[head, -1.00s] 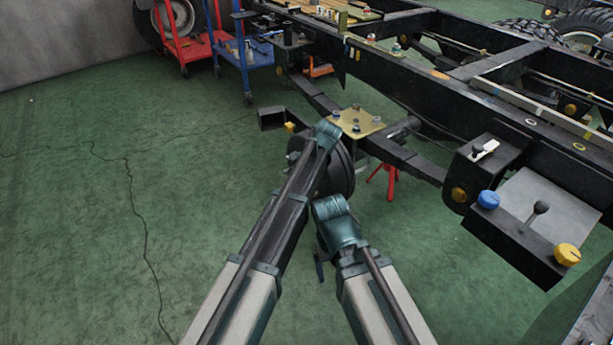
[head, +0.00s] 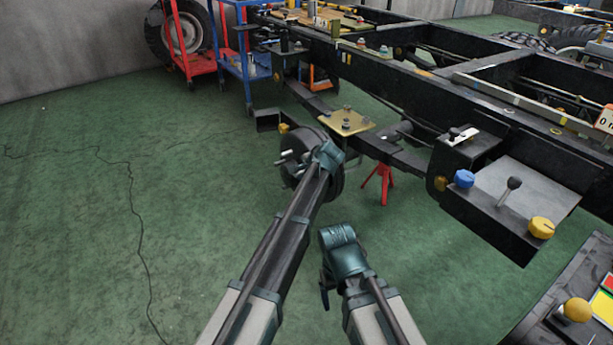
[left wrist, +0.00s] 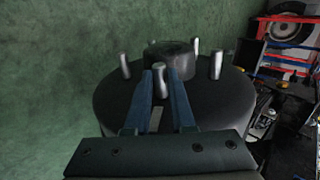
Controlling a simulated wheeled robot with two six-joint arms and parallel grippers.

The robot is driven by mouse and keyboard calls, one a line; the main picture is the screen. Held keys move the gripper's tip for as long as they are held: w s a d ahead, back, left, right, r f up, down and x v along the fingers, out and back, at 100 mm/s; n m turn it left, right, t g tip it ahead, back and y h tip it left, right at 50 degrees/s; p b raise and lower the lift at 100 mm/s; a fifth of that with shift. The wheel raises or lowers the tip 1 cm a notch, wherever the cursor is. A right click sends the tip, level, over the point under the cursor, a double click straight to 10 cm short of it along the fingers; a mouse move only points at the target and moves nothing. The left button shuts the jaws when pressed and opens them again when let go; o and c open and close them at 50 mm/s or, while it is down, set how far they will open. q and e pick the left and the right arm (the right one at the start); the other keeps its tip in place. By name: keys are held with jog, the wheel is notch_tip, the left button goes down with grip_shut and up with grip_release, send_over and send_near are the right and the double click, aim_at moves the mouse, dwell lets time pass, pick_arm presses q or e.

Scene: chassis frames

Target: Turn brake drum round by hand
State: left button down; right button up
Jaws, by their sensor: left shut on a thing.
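The brake drum (head: 338,183) is a dark round drum with metal studs, mounted at the end of the axle under the chassis frame. It also shows in the left wrist view (left wrist: 225,112), with a round hub (left wrist: 168,52) at its middle and several studs standing around it. My left gripper (left wrist: 160,76) has its two blue fingers on either side of the nearest stud (left wrist: 159,84), shut on it. In the head view the left arm covers part of the drum, and its fingers are hidden. My right arm (head: 345,250) is low, right of the left arm; its fingertips cannot be made out.
A gold plate (head: 345,123) lies on the spring behind the drum. A red stand (head: 378,183) is under the axle. A black control box (head: 515,200) with blue and yellow knobs is at the right. Green floor (head: 90,230) at the left is free except for a thin cable.

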pick_arm(q)
jog(key=shift+s, duration=0.15)
jog(key=c, duration=0.8)
grip_release()
jog(key=shift+o, duration=0.2)
jog(key=p+v, duration=0.5)
jog(key=v, duration=0.2)
jog(key=shift+d+r, duration=0.1)
jog(key=shift+r, duration=0.05)
